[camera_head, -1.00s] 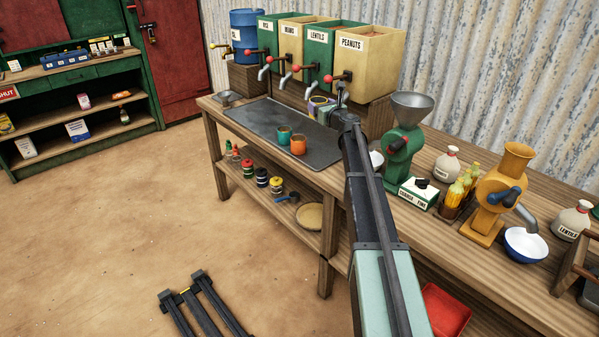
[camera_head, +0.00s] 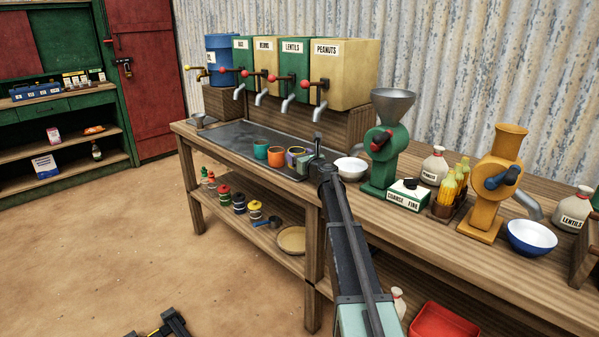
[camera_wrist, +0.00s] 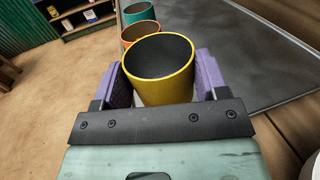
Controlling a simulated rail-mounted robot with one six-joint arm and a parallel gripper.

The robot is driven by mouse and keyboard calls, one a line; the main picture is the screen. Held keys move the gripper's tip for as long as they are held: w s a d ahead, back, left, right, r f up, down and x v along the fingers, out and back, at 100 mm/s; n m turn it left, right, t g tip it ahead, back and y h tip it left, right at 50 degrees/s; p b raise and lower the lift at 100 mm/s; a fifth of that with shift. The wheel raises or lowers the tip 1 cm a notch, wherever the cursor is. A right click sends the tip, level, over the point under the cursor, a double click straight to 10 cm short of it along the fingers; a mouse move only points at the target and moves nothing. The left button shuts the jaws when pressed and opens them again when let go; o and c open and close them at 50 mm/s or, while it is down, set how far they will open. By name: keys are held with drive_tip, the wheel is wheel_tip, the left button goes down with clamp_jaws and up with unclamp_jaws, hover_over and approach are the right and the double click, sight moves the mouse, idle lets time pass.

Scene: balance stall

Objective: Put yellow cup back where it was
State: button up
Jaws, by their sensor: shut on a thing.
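The yellow cup (camera_wrist: 158,86) is upright between the purple finger pads of my gripper (camera_wrist: 160,82), which is shut on it; its dark inside looks empty. In the head view the yellow cup (camera_head: 291,152) is small and partly covered by my gripper (camera_head: 295,155). It is near the front right of the dark tray mat (camera_head: 228,135); whether its base touches is hidden. The orange cup (camera_head: 276,157) stands just left of it, and the teal cup (camera_head: 261,150) beyond that. In the wrist view the orange cup (camera_wrist: 130,32) is partly hidden behind the yellow one.
A white bowl (camera_head: 350,168) and the green grinder (camera_head: 380,150) are close on the right. The mat's left part is clear.

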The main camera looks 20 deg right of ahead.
wheel_tip(320, 180, down, 3)
drive_tip(key=shift+b, duration=0.6)
drive_tip(key=shift+r, duration=0.3)
drive_tip(key=shift+f, duration=0.15)
drive_tip(key=o, duration=1)
drive_tip(key=shift+c, duration=0.2)
